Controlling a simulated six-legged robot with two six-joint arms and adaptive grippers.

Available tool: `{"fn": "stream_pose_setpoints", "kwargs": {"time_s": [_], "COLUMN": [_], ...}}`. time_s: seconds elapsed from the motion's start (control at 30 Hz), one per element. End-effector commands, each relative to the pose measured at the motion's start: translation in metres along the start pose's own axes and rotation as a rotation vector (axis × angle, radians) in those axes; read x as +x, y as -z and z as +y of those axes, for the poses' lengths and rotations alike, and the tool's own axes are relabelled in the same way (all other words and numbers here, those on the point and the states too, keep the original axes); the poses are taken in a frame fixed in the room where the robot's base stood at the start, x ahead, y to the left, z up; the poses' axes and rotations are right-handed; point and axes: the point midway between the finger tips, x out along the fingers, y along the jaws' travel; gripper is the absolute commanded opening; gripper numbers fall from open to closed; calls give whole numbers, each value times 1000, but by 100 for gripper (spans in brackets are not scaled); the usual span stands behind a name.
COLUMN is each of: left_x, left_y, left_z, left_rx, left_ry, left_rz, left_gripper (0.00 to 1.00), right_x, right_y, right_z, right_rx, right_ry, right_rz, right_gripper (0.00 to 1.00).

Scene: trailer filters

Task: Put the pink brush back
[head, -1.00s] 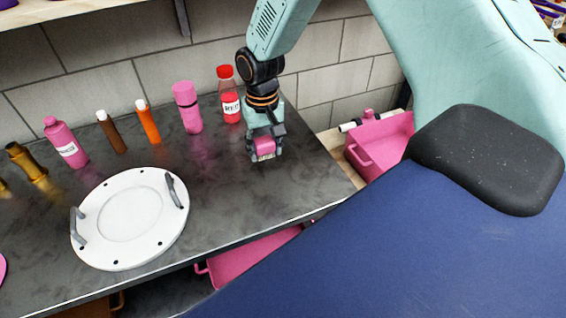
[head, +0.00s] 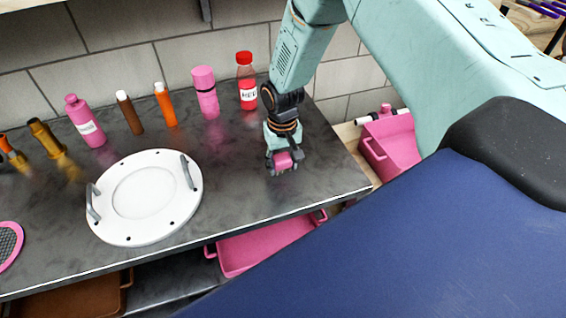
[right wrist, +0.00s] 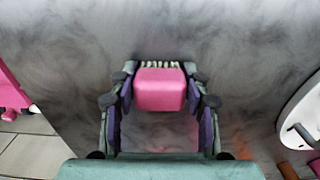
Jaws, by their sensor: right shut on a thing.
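The pink brush (head: 287,160) is a small pink block with pale bristles. My right gripper (head: 284,158) is shut on it over the right end of the dark counter (head: 235,185). In the right wrist view the brush (right wrist: 160,90) sits between the two fingers of the gripper (right wrist: 160,98), bristles toward the top of the picture. I cannot tell whether the brush touches the counter. A pink bin (head: 395,140) stands past the counter's right end. Another pink bin (head: 262,248) sits below the counter. My left gripper is not in view.
A white round plate with handles (head: 143,198) lies left of my gripper. A red-capped bottle (head: 248,98), a pink cylinder (head: 206,100) and several other bottles line the wall. A brown bin (head: 70,300) is below the counter. The counter's right front corner is clear.

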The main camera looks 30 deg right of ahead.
Motion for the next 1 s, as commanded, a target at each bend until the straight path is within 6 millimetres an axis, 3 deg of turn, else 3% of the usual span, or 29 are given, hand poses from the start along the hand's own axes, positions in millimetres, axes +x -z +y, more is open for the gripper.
{"fn": "stream_pose_setpoints", "kwargs": {"time_s": [0.13, 0.17, 0.4, 0.77, 1.0], "left_x": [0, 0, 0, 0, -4], "left_y": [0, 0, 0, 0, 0], "left_z": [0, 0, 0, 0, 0], "left_rx": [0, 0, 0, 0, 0], "left_ry": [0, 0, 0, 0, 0], "left_rz": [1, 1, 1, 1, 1], "left_gripper": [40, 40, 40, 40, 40], "right_x": [-1, 0, -1, -4, -40], "right_y": [1, 0, 0, 1, 2], "right_z": [1, 1, 1, 1, 1], "right_rx": [1, 1, 1, 1, 2], "right_ry": [1, 1, 1, 1, 3], "right_rz": [2, 2, 2, 3, 6], "right_gripper": [18, 48, 69, 70, 70]}}
